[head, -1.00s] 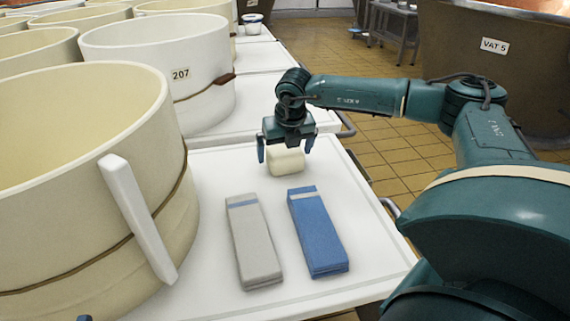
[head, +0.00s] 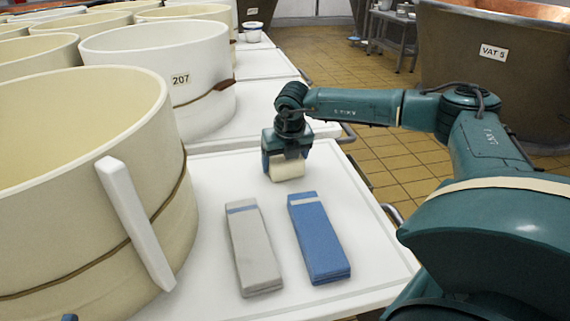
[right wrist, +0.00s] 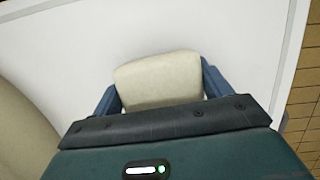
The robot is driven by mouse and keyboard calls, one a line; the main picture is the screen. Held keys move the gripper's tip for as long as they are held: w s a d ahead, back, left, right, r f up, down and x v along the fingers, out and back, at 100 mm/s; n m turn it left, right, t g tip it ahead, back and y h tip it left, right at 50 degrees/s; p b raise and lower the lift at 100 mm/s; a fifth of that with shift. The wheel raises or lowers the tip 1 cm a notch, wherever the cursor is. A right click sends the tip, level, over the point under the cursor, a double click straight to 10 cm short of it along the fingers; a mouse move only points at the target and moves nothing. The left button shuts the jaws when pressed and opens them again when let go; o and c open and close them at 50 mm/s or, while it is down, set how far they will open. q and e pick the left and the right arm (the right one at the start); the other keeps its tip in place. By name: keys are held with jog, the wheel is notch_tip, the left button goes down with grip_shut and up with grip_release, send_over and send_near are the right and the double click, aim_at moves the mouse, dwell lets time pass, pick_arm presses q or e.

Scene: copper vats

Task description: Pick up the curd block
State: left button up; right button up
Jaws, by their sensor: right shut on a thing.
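The curd block (head: 287,168) is a small cream-white block with rounded edges near the far end of the white table. My right gripper (head: 286,165) is over it from above, with its jaws shut on the block. In the right wrist view the block (right wrist: 160,78) sits between the two blue fingers (right wrist: 160,95). The head view does not clearly show whether the block still touches the table. At the bottom left edge of the head view a small blue bit shows, too little to tell what it is. My left gripper is not in view.
A grey cloth stack (head: 254,250) and a blue cloth stack (head: 319,238) lie on the white table (head: 215,172) nearer me. A large cream hoop mould (head: 80,190) stands at left, a white one (head: 160,70) marked 207 behind. A copper vat (head: 500,85) stands beyond the tiled floor.

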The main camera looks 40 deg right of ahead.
jog(key=shift+c, duration=1)
jog(key=shift+r, duration=0.1)
